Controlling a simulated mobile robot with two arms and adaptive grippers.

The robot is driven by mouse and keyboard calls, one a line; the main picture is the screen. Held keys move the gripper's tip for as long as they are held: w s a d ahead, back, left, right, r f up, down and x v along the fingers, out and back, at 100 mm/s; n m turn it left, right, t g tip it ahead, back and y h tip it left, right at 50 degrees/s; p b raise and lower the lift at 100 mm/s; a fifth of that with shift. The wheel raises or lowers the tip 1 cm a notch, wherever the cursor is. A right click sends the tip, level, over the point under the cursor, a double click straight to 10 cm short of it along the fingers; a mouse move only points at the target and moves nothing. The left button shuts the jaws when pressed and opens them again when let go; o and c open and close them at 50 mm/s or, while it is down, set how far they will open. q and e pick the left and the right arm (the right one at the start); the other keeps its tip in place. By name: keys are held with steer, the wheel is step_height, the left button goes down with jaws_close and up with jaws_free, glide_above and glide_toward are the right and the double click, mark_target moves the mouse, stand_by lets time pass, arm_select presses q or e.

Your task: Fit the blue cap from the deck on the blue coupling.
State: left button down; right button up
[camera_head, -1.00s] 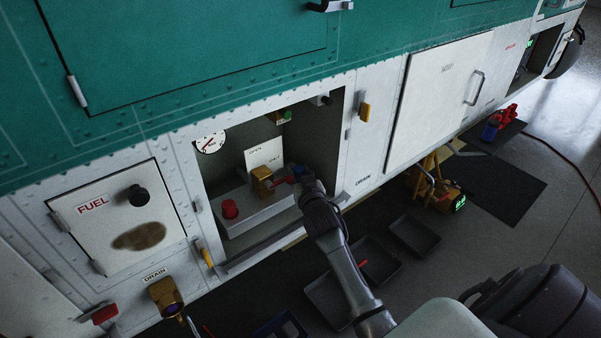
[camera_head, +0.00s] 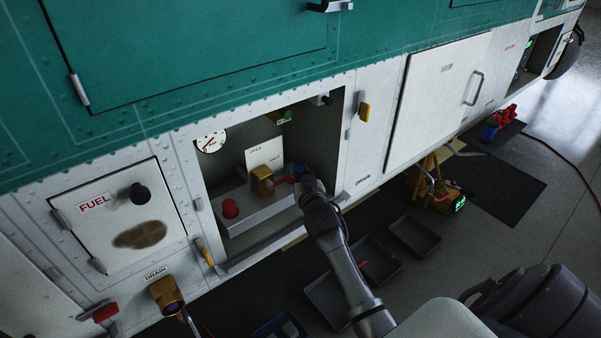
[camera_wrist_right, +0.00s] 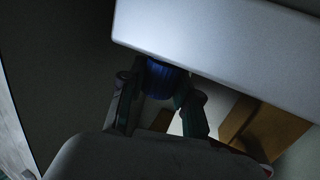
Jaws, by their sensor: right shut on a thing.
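My right gripper (camera_head: 305,184) reaches into the open bay, at the right end of the pale ledge. In the right wrist view its fingers (camera_wrist_right: 165,100) are shut on the ribbed blue cap (camera_wrist_right: 164,78), close against the edge of a pale block. In the head view a small patch of blue (camera_head: 297,170) shows just beyond the fingertips. I cannot tell whether this is the cap or the blue coupling, or whether the cap is seated. The gripper hides most of that spot. My left gripper is not in view.
On the ledge (camera_head: 255,214) are a red cap (camera_head: 230,208) and a brass valve (camera_head: 262,181) with a red handle, close left of my gripper. A white card and gauge (camera_head: 211,142) are behind. Dark trays (camera_head: 415,236) lie on the floor below.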

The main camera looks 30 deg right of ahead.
steer(key=o, duration=1.1)
steer(key=shift+s+a+f, duration=0.1)
steer(key=shift+a+f, duration=0.15)
steer(key=shift+f, duration=0.65)
steer(key=shift+o, duration=0.2)
steer(key=shift+s, duration=0.15)
steer(key=shift+s+a, duration=0.25)
steer(key=shift+s, duration=0.3)
steer(key=s, duration=0.1)
steer(key=s+a+r, duration=0.1)
steer(key=s, duration=0.1)
steer(key=s+r, duration=0.1)
steer(key=shift+s+a, duration=0.2)
steer(key=shift+s, duration=0.2)
steer(key=shift+s+r, duration=0.35)
steer(key=shift+s, duration=0.2)
steer(key=shift+s, duration=0.1)
